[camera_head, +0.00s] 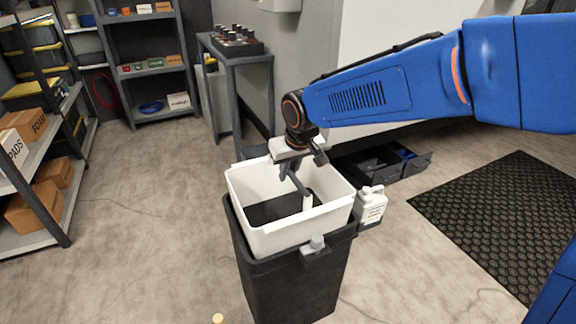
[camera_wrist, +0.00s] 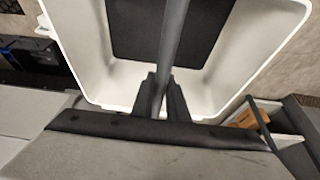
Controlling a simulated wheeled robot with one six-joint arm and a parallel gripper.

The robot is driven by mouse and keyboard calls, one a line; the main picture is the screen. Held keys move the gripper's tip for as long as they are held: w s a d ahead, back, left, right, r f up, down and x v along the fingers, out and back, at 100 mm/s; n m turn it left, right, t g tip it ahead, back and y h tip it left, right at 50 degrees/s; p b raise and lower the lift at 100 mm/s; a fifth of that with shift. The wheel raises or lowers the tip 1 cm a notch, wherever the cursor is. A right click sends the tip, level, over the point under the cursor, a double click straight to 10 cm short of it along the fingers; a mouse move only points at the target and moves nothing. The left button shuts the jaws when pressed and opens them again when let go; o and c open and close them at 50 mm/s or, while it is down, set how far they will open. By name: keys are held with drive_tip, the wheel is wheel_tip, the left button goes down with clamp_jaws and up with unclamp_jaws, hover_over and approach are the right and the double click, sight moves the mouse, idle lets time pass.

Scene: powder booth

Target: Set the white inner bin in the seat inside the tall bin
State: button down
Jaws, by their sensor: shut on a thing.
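The white inner bin (camera_head: 285,233) is upright at the mouth of the tall black bin (camera_head: 290,290). Its white walls stand well above the dark rim, and its lower edge is at or just inside the opening; I cannot tell if it touches the seat, which is hidden. The inner bin has a dark floor and a grey bar handle across it. My gripper (camera_head: 288,172) is shut on this handle near the bin's far side. In the wrist view, the dark fingers (camera_wrist: 168,98) close around the grey bar, with the white bin (camera_wrist: 220,88) around it.
A white bottle (camera_head: 370,206) is at the tall bin's right side, and a grey fitting (camera_head: 315,244) is on its front rim. Open dark drawers (camera_head: 385,162) lie behind. A grey side table (camera_head: 238,62) and shelves (camera_head: 150,70) stand farther back. A black mat (camera_head: 505,215) lies right; left floor is clear.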

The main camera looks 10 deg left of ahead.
wheel_tip(320, 180, down, 7)
drive_tip(key=shift+r, duration=0.15)
idle(0.5)
drive_tip(key=shift+s+f, duration=0.1)
drive_tip(key=shift+f, duration=1.4)
idle(1.9)
drive_tip(key=c, duration=1.7)
unclamp_jaws()
drive_tip(key=shift+d, duration=0.1)
drive_tip(key=shift+o, duration=0.2)
